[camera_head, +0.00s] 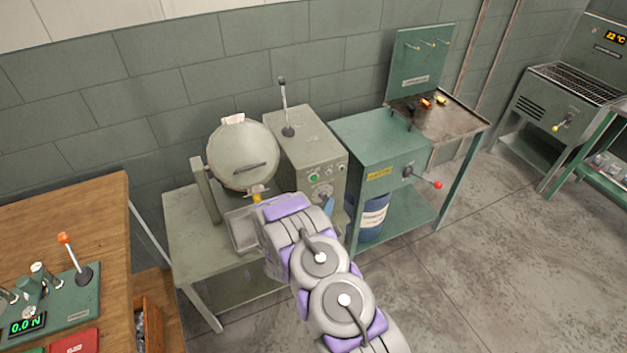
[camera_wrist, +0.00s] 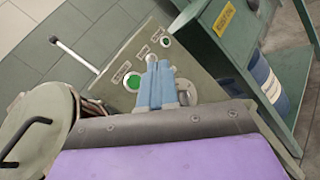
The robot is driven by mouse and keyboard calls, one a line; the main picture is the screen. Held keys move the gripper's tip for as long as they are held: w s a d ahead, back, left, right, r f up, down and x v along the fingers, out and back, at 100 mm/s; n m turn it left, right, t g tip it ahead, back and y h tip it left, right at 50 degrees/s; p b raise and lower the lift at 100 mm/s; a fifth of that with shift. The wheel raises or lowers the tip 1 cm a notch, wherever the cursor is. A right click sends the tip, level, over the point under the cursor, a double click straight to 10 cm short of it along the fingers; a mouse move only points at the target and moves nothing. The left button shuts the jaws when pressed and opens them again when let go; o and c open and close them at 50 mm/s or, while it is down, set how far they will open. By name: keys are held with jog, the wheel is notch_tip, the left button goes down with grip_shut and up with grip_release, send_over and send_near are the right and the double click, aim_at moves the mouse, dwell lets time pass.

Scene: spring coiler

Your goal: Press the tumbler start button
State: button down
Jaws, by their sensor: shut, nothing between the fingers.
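The tumbler's round drum (camera_head: 242,158) stands on a grey-green table, and part of it shows in the wrist view (camera_wrist: 40,125). The control box (camera_head: 305,145) is just right of it. A green button (camera_head: 313,178) sits on the box front; in the wrist view it is a large green button (camera_wrist: 132,82) in a pale ring. My gripper (camera_head: 329,204) is in front of the box, its blue fingers together. In the wrist view the gripper (camera_wrist: 156,68) points at the panel, right of the green button. The fingers hide part of the panel. Contact with it cannot be told.
A lever (camera_head: 285,105) rises from the box top. A metal tray (camera_head: 243,232) lies in front of the drum. A green bench (camera_head: 375,140) with a red-knobbed lever stands right, a blue drum (camera_head: 372,215) below it. A wooden desk (camera_head: 95,200) is left.

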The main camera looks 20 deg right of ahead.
aim_at(314, 178)
dwell(0.4)
jog(key=w+b, duration=0.2)
jog(key=w, duration=0.6)
jog(key=shift+w, duration=0.4)
jog(key=shift+w+a, duration=0.1)
dwell(1.7)
jog(key=shift+w+r, duration=0.1)
jog(key=shift+w, duration=0.2)
